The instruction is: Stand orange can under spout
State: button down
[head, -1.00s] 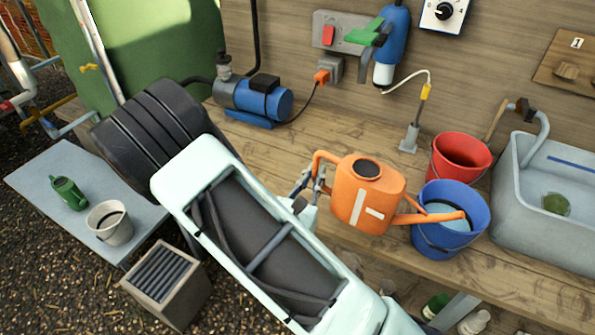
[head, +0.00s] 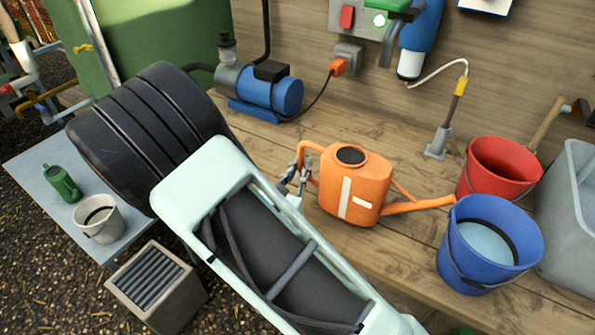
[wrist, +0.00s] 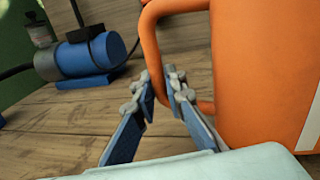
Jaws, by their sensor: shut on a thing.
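The orange can (head: 340,194), a watering can with a white mark, is upright over the wooden bench, its long spout pointing right toward the blue bucket. I cannot tell whether its base touches the bench. My gripper (head: 301,176) is shut on the can's handle on its left side. In the wrist view, my gripper (wrist: 165,82) has its fingers at the handle, with the orange can (wrist: 262,75) filling the right. A blue wall unit with a white lower end (head: 411,64) hangs behind the can to the right. I cannot tell which fitting is the task's spout.
A blue bucket (head: 455,240) of water and a red bucket (head: 480,186) stand right of the can. A blue pump (head: 270,94) is back left. Bench between pump and nozzle is mostly clear.

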aim_at(309, 181)
jog(key=x, duration=0.4)
jog(key=d+b+x, duration=0.1)
jog(key=x, duration=0.2)
jog(key=s+d+b+x, duration=0.1)
jog(key=x, duration=0.3)
jog(key=shift+w+d+f, duration=0.25)
jog(key=shift+w+f, duration=0.05)
jog(key=shift+f, duration=0.1)
jog(key=shift+f+b, duration=0.7)
jog(key=shift+f, duration=0.3)
jog(key=c, duration=1.9)
grip_release()
jog(key=shift+a, duration=0.1)
jog(key=v, duration=1.2)
